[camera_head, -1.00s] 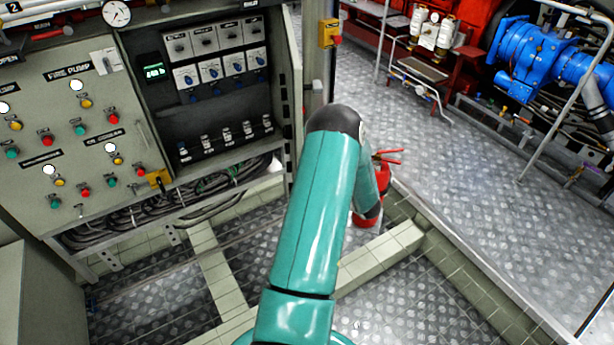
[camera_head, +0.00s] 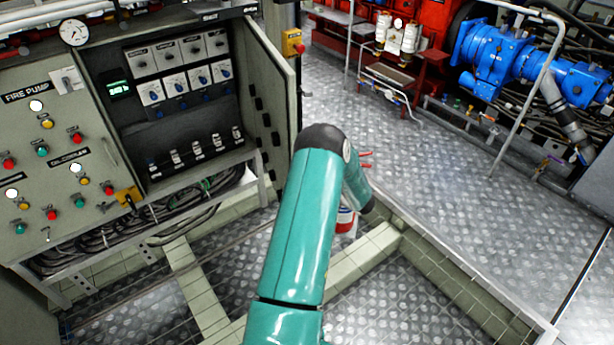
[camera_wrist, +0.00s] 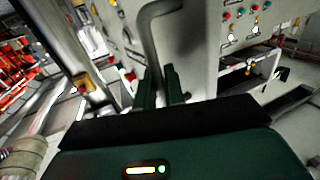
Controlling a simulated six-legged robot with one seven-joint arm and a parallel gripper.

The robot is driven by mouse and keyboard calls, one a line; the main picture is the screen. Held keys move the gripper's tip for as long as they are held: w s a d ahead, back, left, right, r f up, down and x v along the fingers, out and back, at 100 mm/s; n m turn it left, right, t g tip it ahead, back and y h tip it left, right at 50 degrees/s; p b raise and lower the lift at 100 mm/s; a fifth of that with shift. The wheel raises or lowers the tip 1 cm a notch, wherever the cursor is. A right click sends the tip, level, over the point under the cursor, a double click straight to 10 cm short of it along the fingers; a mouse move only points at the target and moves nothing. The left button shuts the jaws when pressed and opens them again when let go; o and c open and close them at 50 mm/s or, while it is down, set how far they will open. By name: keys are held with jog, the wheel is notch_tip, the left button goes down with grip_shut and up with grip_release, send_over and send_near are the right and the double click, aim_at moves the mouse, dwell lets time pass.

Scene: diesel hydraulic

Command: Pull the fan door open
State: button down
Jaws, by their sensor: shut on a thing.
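In the wrist view my gripper (camera_wrist: 160,86) has its dark green fingers closed around the lower part of a bent grey handle (camera_wrist: 149,40). The handle stands against a pale grey panel (camera_wrist: 196,55), which looks like the door's face. In the head view the grey cabinet door (camera_head: 268,85) stands swung out at the right side of the cabinet, its inner face with black fittings showing. My teal arm reaches forward just right of it; my gripper and the handle cannot be seen there.
The control panel (camera_head: 50,165) with buttons and the open cabinet bay (camera_head: 185,110) are on the left. A low tiled curb (camera_head: 365,255) crosses the floor. Blue machinery (camera_head: 500,55) and railings are at the back right.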

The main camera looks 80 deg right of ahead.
jog(key=shift+w, duration=0.15)
jog(key=c, duration=1.6)
grip_release()
jog(key=shift+o, duration=0.2)
jog(key=shift+s, duration=0.2)
jog(key=v, duration=1.3)
jog(key=shift+s, duration=0.3)
jog(key=shift+a, duration=0.1)
